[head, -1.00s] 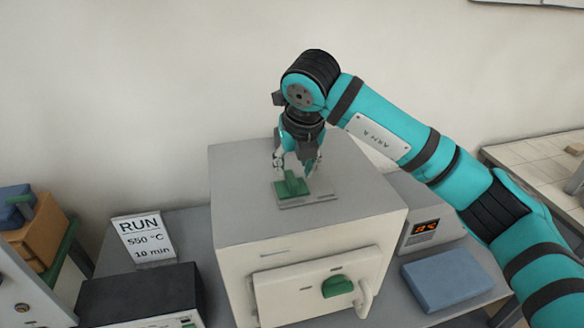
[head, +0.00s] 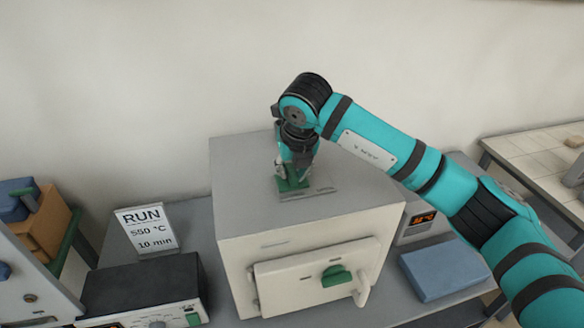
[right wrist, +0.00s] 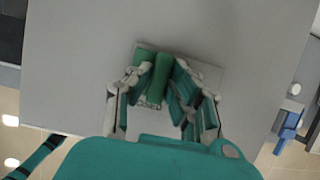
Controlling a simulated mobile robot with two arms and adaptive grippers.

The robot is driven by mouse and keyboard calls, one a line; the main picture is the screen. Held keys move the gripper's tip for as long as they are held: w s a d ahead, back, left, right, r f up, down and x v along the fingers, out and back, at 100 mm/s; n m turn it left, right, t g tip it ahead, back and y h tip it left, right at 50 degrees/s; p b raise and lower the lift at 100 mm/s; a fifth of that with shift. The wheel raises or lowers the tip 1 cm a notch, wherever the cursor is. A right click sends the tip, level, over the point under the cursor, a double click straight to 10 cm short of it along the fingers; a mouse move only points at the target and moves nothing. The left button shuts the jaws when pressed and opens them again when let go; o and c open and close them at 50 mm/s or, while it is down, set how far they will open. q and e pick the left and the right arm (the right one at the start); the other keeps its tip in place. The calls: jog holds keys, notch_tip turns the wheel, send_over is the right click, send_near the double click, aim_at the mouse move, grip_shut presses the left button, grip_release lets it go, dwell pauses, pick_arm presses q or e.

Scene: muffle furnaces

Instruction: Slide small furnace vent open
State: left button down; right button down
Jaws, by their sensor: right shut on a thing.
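The small furnace (head: 238,195) is a pale grey box with a cream front door, standing on the grey bench. On its top is a flat grey vent plate (head: 325,190) with a green vent slider (head: 290,186) at the plate's left end. My right gripper (head: 294,174) points down from above and is shut on the slider's raised green handle. In the right wrist view the green handle (right wrist: 161,75) shows between the fingers (right wrist: 165,95), which partly cover the slider and plate. My left gripper is not in view.
A RUN sign (head: 147,229) reading 550 °C, 10 min and a dark-topped box (head: 145,284) stand left of the furnace. A display unit (head: 418,225) and a blue block (head: 445,273) are at right. The furnace door has a green knob (head: 336,276).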

dwell(0.3)
jog(key=shift+w+d+f+b, duration=0.1)
jog(key=shift+d+f+b, duration=0.05)
jog(key=shift+d+b, duration=0.2)
jog(key=d+b, duration=0.2)
jog(key=w+d+b, duration=0.1)
jog(key=d, duration=0.1)
jog(key=shift+w+d+b, duration=0.1)
jog(key=shift+d+b, duration=0.15)
jog(key=shift+b, duration=0.15)
jog(key=shift+r, duration=0.2)
jog(key=c, duration=1.2)
grip_release()
jog(key=shift+d, duration=0.15)
jog(key=shift+c, duration=0.2)
jog(key=shift+r, duration=0.2)
jog(key=v, duration=1.1)
jog(key=shift+s+r, duration=0.25)
jog(key=shift+f, duration=0.1)
